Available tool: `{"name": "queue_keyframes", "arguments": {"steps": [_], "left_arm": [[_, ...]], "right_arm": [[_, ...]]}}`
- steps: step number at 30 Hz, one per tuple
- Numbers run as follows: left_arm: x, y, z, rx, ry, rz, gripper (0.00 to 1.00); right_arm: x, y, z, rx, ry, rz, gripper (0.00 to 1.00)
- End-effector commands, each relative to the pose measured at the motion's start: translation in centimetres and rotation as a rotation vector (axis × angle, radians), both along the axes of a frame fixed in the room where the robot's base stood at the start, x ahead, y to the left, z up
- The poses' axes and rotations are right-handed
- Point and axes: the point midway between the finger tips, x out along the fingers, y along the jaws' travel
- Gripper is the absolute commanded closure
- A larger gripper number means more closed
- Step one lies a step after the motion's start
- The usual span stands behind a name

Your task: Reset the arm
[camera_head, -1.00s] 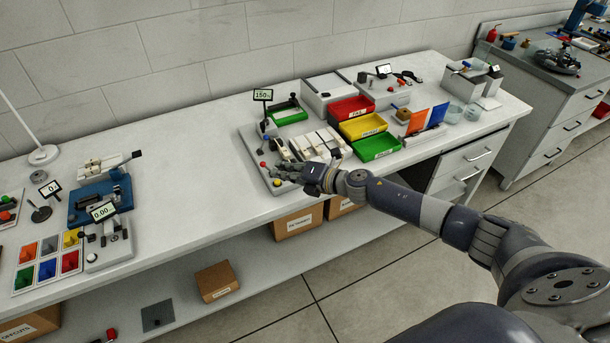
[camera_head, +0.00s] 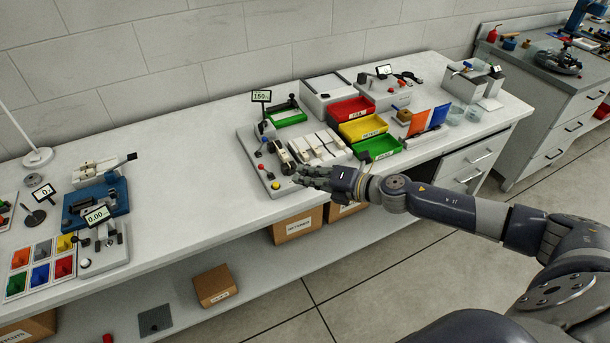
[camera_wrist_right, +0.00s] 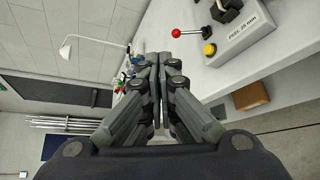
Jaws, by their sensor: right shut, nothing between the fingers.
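My right arm comes in from the right in the head view. Its gripper (camera_head: 303,178) is beside the front edge of a grey test fixture (camera_head: 270,182), near a yellow button (camera_head: 275,186). In the right wrist view the gripper's fingers (camera_wrist_right: 158,62) are together with nothing between them. That view also shows the fixture's red-knobbed lever (camera_wrist_right: 176,33) and the yellow button (camera_wrist_right: 209,49), to the right of the fingers and apart from them. My left gripper is in neither view.
The white bench (camera_head: 195,178) has clear room left of the fixture. Red (camera_head: 350,109), yellow (camera_head: 362,127) and green (camera_head: 378,146) bins stand behind my right wrist. A blue device (camera_head: 97,199) and colored tiles stand at the left. Boxes (camera_head: 213,285) sit on the lower shelf.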

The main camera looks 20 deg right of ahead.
Motion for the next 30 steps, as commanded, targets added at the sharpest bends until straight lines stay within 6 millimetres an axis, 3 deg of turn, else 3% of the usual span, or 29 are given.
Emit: {"name": "queue_keyframes", "arguments": {"steps": [9, 11, 13, 17, 20, 24, 26, 30], "left_arm": [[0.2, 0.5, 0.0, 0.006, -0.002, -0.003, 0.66], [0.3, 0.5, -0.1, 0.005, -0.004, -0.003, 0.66], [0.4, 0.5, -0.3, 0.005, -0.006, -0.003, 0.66], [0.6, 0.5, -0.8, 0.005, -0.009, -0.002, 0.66], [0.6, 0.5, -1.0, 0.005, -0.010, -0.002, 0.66], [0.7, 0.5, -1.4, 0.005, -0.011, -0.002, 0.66], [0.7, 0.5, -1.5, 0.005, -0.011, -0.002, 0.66], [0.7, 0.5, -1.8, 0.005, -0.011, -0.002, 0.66]], "right_arm": [[0.1, -0.1, -0.4, 0.009, 0.007, -0.009, 1.00], [0.4, -0.4, -1.5, 0.037, 0.029, -0.039, 1.00], [0.8, -1.3, -4.0, 0.102, 0.081, -0.109, 1.00], [0.7, -4.1, -12.0, 0.290, 0.241, -0.337, 1.00], [-1.2, -6.1, -19.2, 0.437, 0.381, -0.531, 1.00], [-6.2, -7.9, -28.6, 0.595, 0.554, -0.778, 1.00], [-8.9, -8.3, -32.2, 0.653, 0.625, -0.879, 1.00], [-16.4, -8.2, -40.0, 0.765, 0.779, -1.106, 1.00]]}}
